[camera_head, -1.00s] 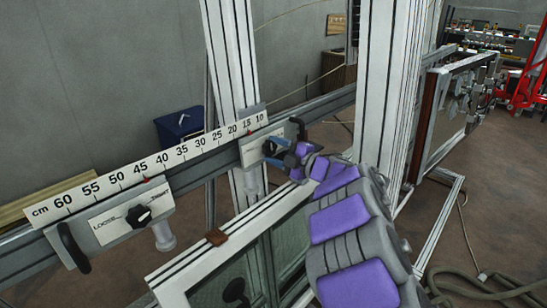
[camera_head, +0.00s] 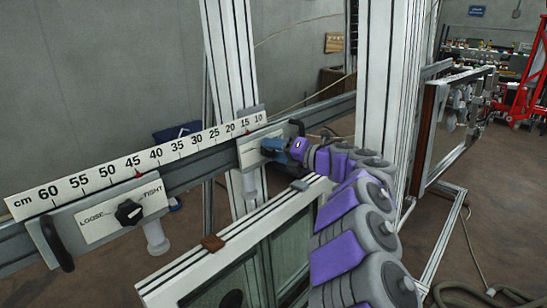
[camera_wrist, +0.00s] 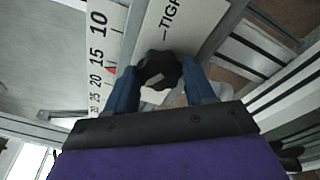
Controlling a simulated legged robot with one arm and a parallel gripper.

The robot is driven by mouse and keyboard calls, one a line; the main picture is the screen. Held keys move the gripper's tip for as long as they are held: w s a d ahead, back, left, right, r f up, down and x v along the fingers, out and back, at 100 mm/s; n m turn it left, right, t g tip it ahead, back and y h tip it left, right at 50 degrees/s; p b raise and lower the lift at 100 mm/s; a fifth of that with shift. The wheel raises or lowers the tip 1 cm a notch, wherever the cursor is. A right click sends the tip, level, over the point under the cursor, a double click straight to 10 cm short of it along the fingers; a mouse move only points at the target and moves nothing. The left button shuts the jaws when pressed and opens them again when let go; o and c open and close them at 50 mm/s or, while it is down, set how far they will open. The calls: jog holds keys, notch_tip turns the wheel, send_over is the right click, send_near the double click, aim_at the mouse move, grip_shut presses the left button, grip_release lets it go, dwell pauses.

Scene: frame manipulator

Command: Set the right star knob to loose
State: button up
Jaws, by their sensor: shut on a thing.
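The right star knob (camera_wrist: 160,70) is black and lobed, on a white label plate (camera_head: 255,152) at the low-number end of the ruler. In the wrist view its plate (camera_wrist: 183,28) shows part of the word TIGHT; the LOOSE mark is out of sight there. My gripper (camera_head: 282,148) has blue fingers on both sides of this knob, and it is shut on the knob. The wrist view shows the same gripper (camera_wrist: 164,84) around the knob. The left star knob (camera_head: 129,212) is black, on a plate marked LOOSE and TIGHT, and stands apart from my gripper.
A white centimetre ruler (camera_head: 118,172) runs along a grey rail. Black handles stand beside the plates, one at the left (camera_head: 57,243). A white framed window (camera_head: 225,245) is below the rail. A tall white post (camera_head: 382,90) rises right of my gripper.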

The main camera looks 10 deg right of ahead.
jog(key=shift+d+f+n+b, duration=0.15)
jog(key=shift+f+n+b, duration=0.25)
jog(key=shift+n+b, duration=0.55)
jog(key=shift+n, duration=0.55)
jog(key=o, duration=0.8)
jog(key=shift+o, duration=1.2)
jog(key=shift+w+d+r, duration=0.1)
jog(key=shift+r, duration=0.15)
jog(key=p+v, duration=0.3)
jog(key=v, duration=1.4)
jog(key=shift+d+r+p, duration=0.2)
jog(key=shift+r+p, duration=0.05)
jog(key=shift+p, duration=0.15)
